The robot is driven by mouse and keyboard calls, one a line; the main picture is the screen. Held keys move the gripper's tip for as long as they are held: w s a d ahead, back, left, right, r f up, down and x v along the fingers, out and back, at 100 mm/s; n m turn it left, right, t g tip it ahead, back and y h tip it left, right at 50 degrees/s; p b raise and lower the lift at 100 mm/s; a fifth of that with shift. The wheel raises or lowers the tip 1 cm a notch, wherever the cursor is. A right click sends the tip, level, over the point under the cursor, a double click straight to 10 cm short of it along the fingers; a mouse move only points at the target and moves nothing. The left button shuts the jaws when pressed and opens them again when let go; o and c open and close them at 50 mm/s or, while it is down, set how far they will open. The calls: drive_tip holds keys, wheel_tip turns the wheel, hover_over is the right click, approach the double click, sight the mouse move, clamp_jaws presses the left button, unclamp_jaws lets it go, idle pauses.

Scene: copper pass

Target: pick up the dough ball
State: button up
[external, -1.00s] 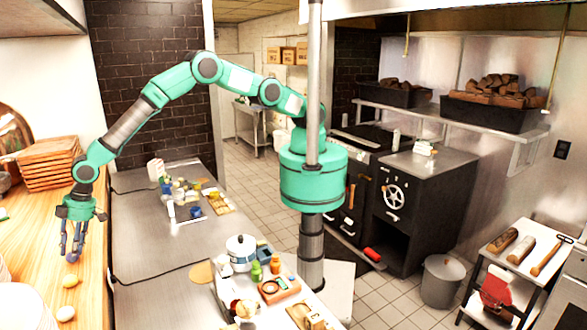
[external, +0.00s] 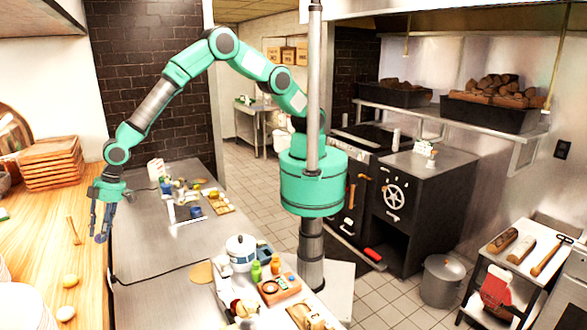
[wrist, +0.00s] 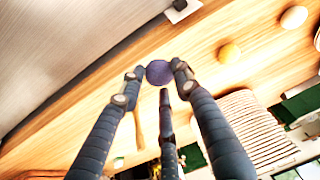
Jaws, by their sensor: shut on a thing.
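My gripper (external: 102,236) hangs over the right edge of the wooden counter in the external view. In the wrist view its fingers (wrist: 160,76) are shut on a smooth purple-blue ball (wrist: 159,72). The ball also shows small at the fingertips in the external view (external: 101,238). It appears raised above the counter. A yellow ball (external: 71,281) and a whitish ball (external: 66,313) lie on the wood nearer the camera. The wrist view shows the yellow one (wrist: 229,53) and a pale one (wrist: 294,17). I cannot tell which of these is dough.
A thin wooden utensil (external: 74,231) lies on the wooden counter (external: 40,240). Stacked wooden trays (external: 52,163) stand at the back left, and white plates (external: 28,306) at the front left. The steel counter (external: 150,255) to the right holds small containers and a pot (external: 241,250).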

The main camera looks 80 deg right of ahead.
drive_tip(key=s+d, duration=0.3)
drive_tip(key=d, duration=0.1)
drive_tip(key=shift+s+d+r+b, duration=0.3)
drive_tip(key=shift+s+d+b, duration=0.05)
drive_tip(key=shift+s, duration=0.05)
idle(0.6)
drive_tip(key=s+a+f+n+g+b, duration=0.1)
drive_tip(key=s+a+n+b, duration=0.1)
drive_tip(key=s+b, duration=0.3)
drive_tip(key=s+a+f+n+g+b, duration=0.1)
drive_tip(key=s+b, duration=0.5)
drive_tip(key=s, duration=0.7)
drive_tip(key=s+a+f+n+g+b, duration=0.1)
drive_tip(key=s+a+f+n+b, duration=0.1)
drive_tip(key=s+a+n+b, duration=0.3)
drive_tip(key=shift+s+a+f+n+g, duration=0.2)
drive_tip(key=shift+s+f+n+g, duration=0.3)
drive_tip(key=shift+s, duration=1.45)
drive_tip(key=shift+f+b, duration=0.6)
drive_tip(key=shift+f, duration=2.4)
